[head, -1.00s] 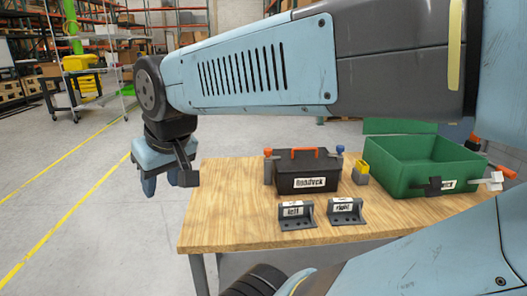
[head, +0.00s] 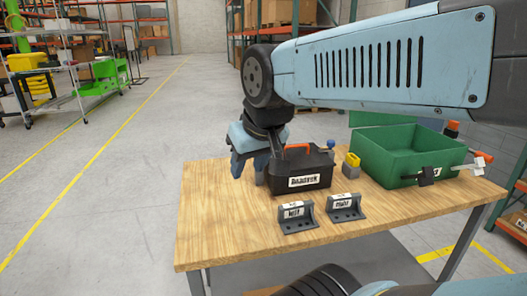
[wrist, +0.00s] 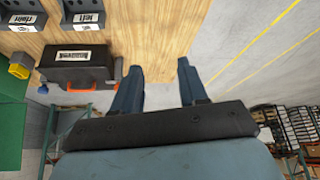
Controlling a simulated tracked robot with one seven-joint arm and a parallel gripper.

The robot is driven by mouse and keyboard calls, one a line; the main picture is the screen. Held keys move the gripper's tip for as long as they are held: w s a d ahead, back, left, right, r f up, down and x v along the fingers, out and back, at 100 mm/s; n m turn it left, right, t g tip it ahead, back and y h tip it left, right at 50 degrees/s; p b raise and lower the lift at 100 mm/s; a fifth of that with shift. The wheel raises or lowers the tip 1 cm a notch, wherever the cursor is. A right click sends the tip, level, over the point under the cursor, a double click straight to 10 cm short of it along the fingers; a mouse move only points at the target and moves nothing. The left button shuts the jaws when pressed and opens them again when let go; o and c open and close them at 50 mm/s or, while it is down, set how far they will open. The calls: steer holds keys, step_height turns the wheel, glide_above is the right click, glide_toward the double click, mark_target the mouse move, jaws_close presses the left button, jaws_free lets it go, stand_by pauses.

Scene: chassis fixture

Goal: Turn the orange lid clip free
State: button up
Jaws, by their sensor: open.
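A dark toolbox (head: 312,178) with a white label and an orange top handle (head: 298,147) stands on the wooden table. In the wrist view, the toolbox (wrist: 75,66) is left of the open fingers (wrist: 159,77). A small orange clip (wrist: 118,68) shows at the box's near end, just beside the left finger. I cannot tell whether they touch. Nothing is between the fingers.
Two grey brackets (head: 296,219) (head: 345,208), labelled left and right, stand in front of the toolbox. A yellow and grey block (head: 351,165) is right of it, then a green bin (head: 385,168) with clips. The table's left front (head: 222,235) is bare.

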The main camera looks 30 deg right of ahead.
steer(key=shift+w+d, duration=0.1)
steer(key=shift+d, duration=0.15)
steer(key=shift+o, duration=0.2)
